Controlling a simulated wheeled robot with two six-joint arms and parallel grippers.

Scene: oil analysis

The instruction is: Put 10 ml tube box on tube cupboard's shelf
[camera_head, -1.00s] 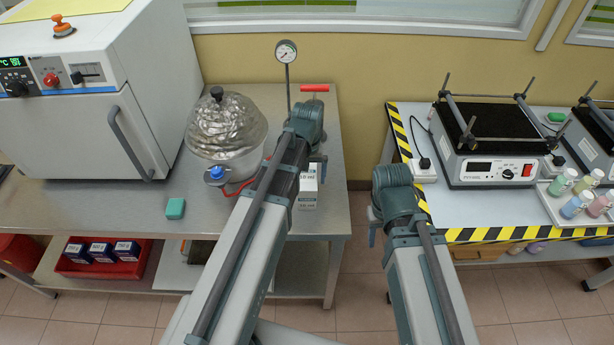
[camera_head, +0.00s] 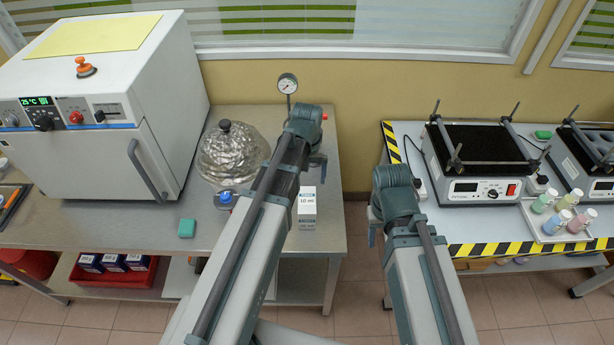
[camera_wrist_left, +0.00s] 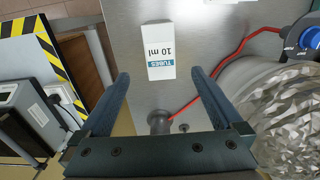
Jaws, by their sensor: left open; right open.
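The 10 ml tube box (camera_head: 307,208) is a small white carton with a teal label band, standing on the steel table near its right front corner. In the left wrist view the box (camera_wrist_left: 161,52) lies ahead of the fingertips, roughly centred between them, with nothing gripped. My left gripper (camera_wrist_left: 160,75) is open and empty; in the head view it (camera_head: 318,162) is above the table just behind the box, partly hidden by my arm. My right gripper (camera_head: 373,226) is open over the gap between the tables, its fingers mostly hidden. No cupboard shows in these views.
A foil-covered flask (camera_head: 232,153) with a red tube stands left of the box, and a gauge (camera_head: 288,84) behind. A white oven (camera_head: 100,110) fills the left. A shaker (camera_head: 477,160) stands on the right table.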

